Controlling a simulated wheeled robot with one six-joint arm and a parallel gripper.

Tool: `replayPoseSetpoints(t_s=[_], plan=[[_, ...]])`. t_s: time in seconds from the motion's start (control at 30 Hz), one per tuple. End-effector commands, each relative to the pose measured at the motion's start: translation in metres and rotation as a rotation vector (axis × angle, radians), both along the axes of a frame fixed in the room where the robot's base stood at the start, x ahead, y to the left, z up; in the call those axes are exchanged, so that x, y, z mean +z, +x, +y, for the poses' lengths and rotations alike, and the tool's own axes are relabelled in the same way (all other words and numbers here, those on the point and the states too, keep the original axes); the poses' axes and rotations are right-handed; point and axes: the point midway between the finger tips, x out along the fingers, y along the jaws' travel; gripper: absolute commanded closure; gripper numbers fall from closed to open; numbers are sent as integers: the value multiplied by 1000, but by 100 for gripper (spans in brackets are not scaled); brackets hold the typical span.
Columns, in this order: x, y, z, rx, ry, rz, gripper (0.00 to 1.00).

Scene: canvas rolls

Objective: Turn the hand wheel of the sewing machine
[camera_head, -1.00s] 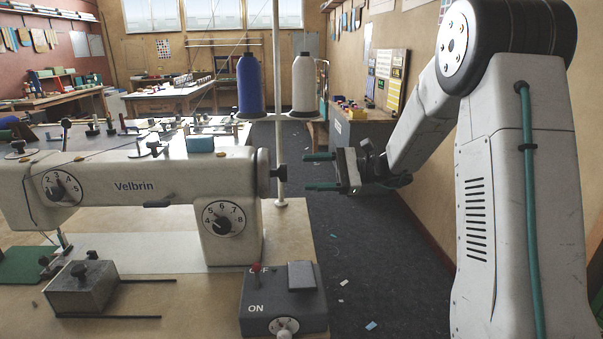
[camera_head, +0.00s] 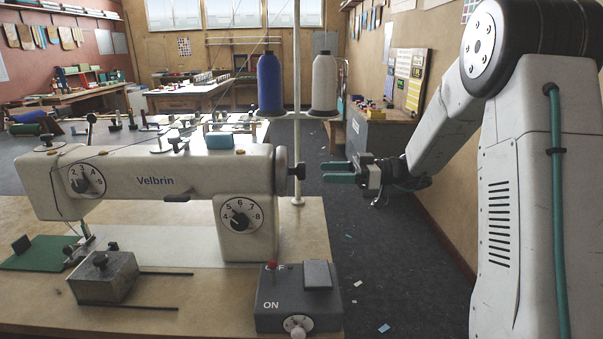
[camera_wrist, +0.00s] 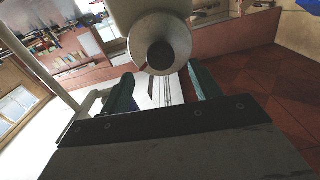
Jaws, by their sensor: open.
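The white sewing machine (camera_head: 140,187), marked "Velbrin", stands on the table on the left in the head view. Its hand wheel (camera_head: 281,171) is at the right end, with a dark knob (camera_head: 299,171) sticking out. My gripper (camera_head: 338,172) is just right of the knob at about its height, pointing left, with a gap between. Its teal fingers are apart and nothing is seen between them. In the wrist view the round hand wheel (camera_wrist: 178,40) with its dark centre is straight ahead, beyond the open fingers (camera_wrist: 160,88).
A grey control box (camera_head: 297,297) with ON lettering sits at the table's front right. A pole (camera_head: 297,130) with a blue spool (camera_head: 270,84) and a white spool (camera_head: 323,86) rises behind the wheel. The dark floor (camera_head: 385,245) right of the table is open.

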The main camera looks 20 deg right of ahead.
Motion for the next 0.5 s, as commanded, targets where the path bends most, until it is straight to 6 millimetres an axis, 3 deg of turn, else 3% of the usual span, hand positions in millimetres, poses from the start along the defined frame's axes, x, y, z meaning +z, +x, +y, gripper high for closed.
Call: replayPoseSetpoints(t_s=[0.17, 0.5], plan=[[0, 2, 7, 2, -21, -66, 37], [0, 18, 56, 3, -21, -63, 37]])
